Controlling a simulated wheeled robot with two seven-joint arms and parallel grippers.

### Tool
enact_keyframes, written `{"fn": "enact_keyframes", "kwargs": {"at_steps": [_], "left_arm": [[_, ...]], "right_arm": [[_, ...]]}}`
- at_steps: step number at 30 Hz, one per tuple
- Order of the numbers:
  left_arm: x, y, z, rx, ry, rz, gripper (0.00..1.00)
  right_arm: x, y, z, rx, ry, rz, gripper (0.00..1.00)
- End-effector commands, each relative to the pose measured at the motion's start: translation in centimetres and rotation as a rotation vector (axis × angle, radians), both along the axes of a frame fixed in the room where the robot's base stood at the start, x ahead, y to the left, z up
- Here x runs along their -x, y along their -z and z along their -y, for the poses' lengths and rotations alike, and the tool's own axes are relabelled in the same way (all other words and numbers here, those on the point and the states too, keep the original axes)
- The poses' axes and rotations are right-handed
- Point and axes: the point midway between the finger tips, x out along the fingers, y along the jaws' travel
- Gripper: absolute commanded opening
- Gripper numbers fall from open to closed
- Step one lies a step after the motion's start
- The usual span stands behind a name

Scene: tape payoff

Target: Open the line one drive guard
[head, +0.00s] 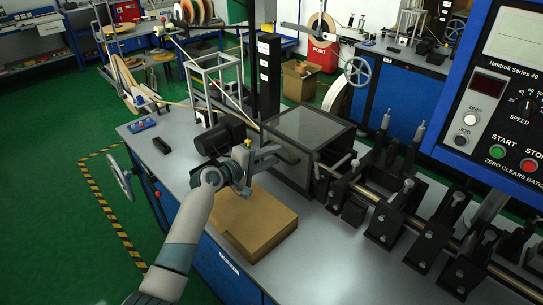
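The drive guard (307,127) is a dark box-shaped cover with a grey see-through-looking top panel. It sits on the middle of the blue and grey machine bench and looks closed. My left arm comes up from the bottom, and my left gripper (272,156) is at the guard's near left side, by a bar-like part there. I cannot tell whether the fingers touch the guard, or how far apart they are. My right gripper is out of view.
A brown cardboard box (253,222) lies on the bench below my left gripper. A black motor (220,135) stands left of the guard, and shafts with black brackets (400,205) run right. A blue control panel (500,95) fills the upper right. Green floor is open at left.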

Motion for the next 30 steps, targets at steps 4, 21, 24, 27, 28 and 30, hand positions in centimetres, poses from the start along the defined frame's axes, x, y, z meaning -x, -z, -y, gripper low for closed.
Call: {"fn": "enact_keyframes", "kwargs": {"at_steps": [4, 21, 24, 27, 28, 30], "left_arm": [[0.0, 0.0, 0.0, 0.000, 0.000, 0.000, 0.27], [-0.2, -0.7, -0.1, 0.001, 0.000, -0.001, 0.00], [-0.3, -1.0, -0.1, 0.001, 0.000, 0.000, 0.00], [-0.5, -1.5, -0.2, 0.002, 0.000, 0.001, 0.00], [-0.6, -1.8, -0.2, 0.002, 0.000, 0.001, 0.00], [-0.8, -2.4, -0.2, 0.002, 0.000, 0.002, 0.00]], "right_arm": [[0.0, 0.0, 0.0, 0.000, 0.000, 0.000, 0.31], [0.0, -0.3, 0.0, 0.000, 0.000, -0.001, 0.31], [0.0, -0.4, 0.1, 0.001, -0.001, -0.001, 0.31], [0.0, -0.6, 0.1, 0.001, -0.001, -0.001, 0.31], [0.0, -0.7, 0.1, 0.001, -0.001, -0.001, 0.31], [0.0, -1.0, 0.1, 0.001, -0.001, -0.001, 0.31]]}}
